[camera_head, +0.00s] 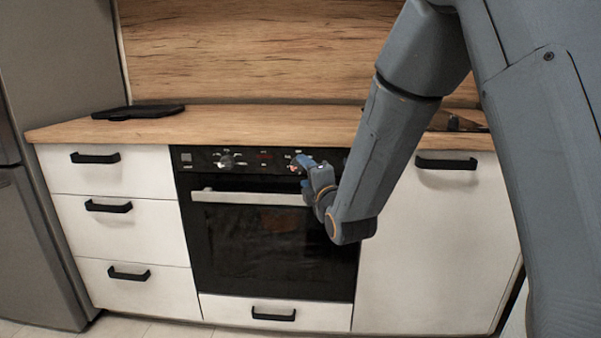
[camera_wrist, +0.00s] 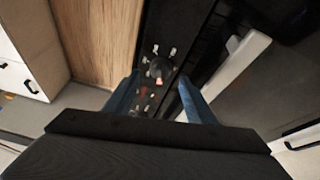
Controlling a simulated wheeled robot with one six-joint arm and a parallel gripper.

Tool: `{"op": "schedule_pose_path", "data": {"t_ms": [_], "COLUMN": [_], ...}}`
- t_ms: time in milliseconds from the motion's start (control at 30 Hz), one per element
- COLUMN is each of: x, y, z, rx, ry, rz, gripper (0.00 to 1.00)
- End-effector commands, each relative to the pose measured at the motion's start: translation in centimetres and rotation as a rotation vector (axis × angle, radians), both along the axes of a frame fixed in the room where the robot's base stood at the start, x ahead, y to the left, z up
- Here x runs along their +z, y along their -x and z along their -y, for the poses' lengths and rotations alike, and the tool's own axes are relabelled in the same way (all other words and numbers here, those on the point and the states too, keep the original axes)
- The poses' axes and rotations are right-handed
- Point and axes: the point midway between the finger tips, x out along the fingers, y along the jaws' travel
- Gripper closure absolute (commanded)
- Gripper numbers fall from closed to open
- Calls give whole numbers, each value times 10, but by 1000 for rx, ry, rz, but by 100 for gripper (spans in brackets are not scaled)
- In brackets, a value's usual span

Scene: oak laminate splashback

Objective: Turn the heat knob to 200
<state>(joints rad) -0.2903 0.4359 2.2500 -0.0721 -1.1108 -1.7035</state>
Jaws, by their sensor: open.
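The oven (camera_head: 270,235) has a black control panel (camera_head: 200,158) with a round silver-and-black knob (camera_head: 227,161) on its left part. My gripper (camera_head: 300,165) is at the right part of the panel, and its blue fingers hide most of what is there. In the wrist view, a dark round knob (camera_wrist: 160,67) with pale marks around it shows ahead of and between my two spread fingers (camera_wrist: 158,97). Small red marks show near it. My gripper is open and not closed on the knob. I cannot read the knob's setting or tell whether a finger touches it.
The oven door handle (camera_head: 250,198) runs just below the panel. The wooden worktop (camera_head: 250,118) is above it, with a flat black object (camera_head: 138,112) at left. White drawers (camera_head: 115,220) stand left, a white cabinet door (camera_head: 440,250) right.

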Motion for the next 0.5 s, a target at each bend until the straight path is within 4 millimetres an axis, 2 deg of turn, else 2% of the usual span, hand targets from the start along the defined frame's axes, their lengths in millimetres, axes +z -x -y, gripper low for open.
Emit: {"op": "schedule_pose_path", "data": {"t_ms": [200,500], "x": [-2,-1], "y": [-30,-43], "z": [-11,-15], "rx": [0,0], "ry": [-1,-1], "rz": [-1,-3], "gripper": [50,50]}}
